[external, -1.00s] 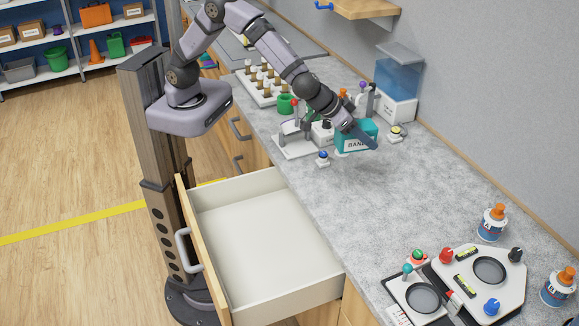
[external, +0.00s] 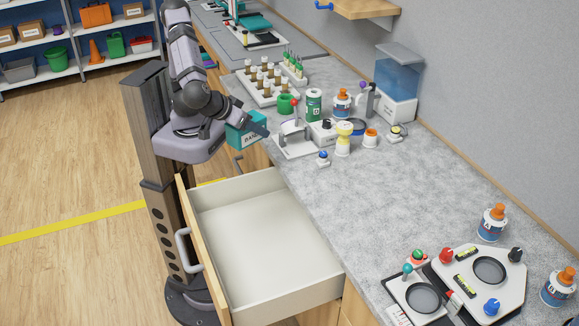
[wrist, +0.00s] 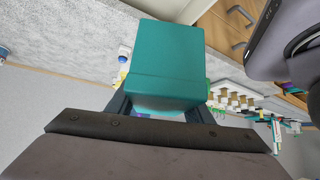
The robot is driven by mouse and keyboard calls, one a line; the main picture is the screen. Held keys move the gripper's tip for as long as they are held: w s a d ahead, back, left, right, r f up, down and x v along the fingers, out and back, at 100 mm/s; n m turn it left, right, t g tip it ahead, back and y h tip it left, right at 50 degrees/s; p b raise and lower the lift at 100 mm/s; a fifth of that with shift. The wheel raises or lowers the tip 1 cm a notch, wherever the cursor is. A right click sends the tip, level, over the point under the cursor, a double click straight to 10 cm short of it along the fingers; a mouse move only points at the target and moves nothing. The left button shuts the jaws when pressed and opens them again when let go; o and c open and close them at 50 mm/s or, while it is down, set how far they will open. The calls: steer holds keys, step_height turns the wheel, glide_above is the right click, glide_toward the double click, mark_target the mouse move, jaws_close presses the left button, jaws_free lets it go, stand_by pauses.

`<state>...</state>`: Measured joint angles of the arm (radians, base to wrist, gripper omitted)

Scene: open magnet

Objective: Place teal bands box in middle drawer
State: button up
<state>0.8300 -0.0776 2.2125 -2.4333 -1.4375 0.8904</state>
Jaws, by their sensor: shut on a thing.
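The teal bands box (external: 240,137) is held by my gripper (external: 256,127) beside the counter's left edge, above and behind the open drawer. The open drawer (external: 262,235) is pulled out from under the counter. It has white inner walls, a wooden front with a grey handle, and it looks empty. The box is not over the drawer's floor.
The grey counter (external: 400,190) holds a white stand (external: 296,146), a yellow-and-white container (external: 343,138) and several bottles near the box. A small blue-topped button (external: 323,158) sits near the drawer. The counter's middle is clear. Double-pan device (external: 455,285) lies at the front right.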

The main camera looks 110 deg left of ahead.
glide_above(265, 233)
steer(key=s+a, duration=0.4)
steer(key=s, duration=0.1)
step_height(265, 233, down, 26)
steer(key=shift+w+f+b, duration=0.2)
steer(key=shift+f+b, duration=0.2)
steer(key=shift+f, duration=5.25)
steer(key=shift+f, duration=0.15)
steer(key=o, duration=1.2)
